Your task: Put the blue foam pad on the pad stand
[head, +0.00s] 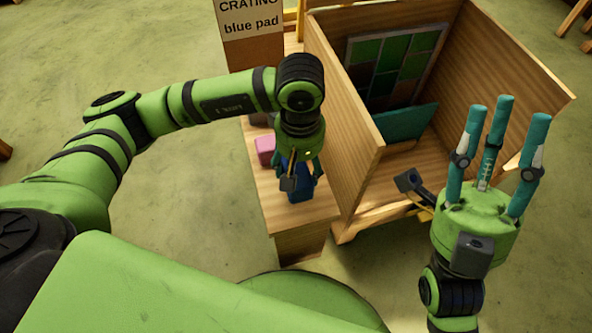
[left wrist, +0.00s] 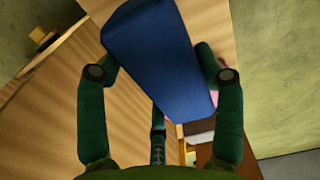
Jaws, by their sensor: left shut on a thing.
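The blue foam pad (head: 299,194) is under my left gripper (head: 297,172) in the head view, over the near end of a narrow wooden stand (head: 285,222). In the left wrist view the pad (left wrist: 158,55) fills the space between the fingers of my left gripper (left wrist: 155,68), which is shut on it. I cannot tell whether the pad touches the wood below. A sign (head: 251,20) reading "CRATING blue pad" is at the stand's far end. My right gripper (head: 506,125) is open and empty, fingers up, at the right in front of the crate.
An open wooden crate (head: 345,130) stands right of the narrow stand. Inside it are a leaded panel (head: 392,68) of green and brown panes and a teal sheet (head: 408,124). A pink block (head: 265,150) lies on the stand just behind my left gripper. The crate's left wall is close.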

